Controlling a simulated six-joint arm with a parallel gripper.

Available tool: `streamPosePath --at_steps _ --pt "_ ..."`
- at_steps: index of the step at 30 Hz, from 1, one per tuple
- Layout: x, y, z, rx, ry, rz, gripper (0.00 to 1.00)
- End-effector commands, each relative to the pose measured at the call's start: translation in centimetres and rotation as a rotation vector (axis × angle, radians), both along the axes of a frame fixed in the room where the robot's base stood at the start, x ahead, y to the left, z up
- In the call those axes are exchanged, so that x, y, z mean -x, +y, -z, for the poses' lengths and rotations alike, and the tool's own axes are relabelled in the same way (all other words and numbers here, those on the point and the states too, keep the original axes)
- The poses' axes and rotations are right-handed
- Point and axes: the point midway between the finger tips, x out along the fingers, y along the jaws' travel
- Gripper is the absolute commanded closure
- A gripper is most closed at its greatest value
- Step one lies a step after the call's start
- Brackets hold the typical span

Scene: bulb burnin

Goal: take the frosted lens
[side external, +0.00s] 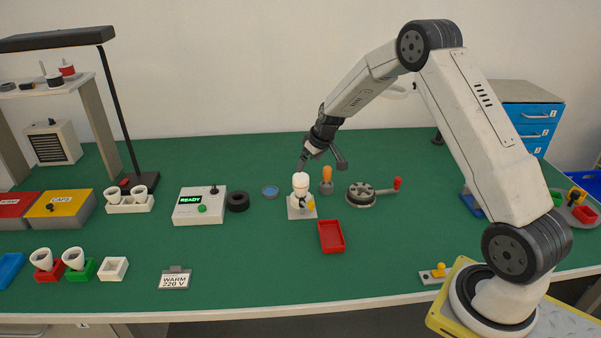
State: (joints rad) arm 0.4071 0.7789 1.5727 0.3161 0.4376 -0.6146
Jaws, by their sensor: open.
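My gripper (322,161) hangs over the middle of the green bench with its two dark fingers spread wide and nothing seen between them. Below its left finger, a white bulb-shaped piece (300,182) stands upright on a small pale base (293,212); I cannot tell whether they touch. No piece is clearly recognisable as the frosted lens. A flat round disc with a blue face and grey rim (270,192) lies left of the bulb-shaped piece. White cup-shaped pieces (73,257) sit tilted in red and green holders at the front left, and others stand in a white rack (130,204).
An orange-topped piece (326,176) stands close below my gripper. Nearby are a crank device with a red knob (362,194), an empty red tray (331,237), a black ring (237,202) and a READY box (200,206). The front middle of the bench is clear.

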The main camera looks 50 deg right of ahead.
Motion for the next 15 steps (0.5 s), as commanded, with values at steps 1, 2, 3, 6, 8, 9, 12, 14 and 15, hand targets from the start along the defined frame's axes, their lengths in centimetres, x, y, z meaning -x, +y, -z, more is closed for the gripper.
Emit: streamPosePath --at_steps 1,2,3,6,8,9,12,14,15 --pt "0.0 0.0 0.0 0.000 0.000 0.000 0.00" --pt "0.0 0.0 0.1 0.000 0.000 0.000 0.00" --pt "0.0 0.0 0.2 0.000 0.001 0.000 0.00" --pt "-0.2 0.0 0.6 -0.001 0.002 0.000 0.00" --pt "-0.4 0.1 1.0 -0.001 0.002 0.000 0.00" --pt "-0.5 0.1 1.3 -0.001 0.002 0.000 0.00" --pt "-0.8 0.1 1.9 -0.001 0.002 0.000 0.00" --pt "-0.9 0.1 2.2 -0.001 0.002 0.001 0.00" --pt "-0.9 0.1 2.4 -0.001 0.002 0.001 0.00"
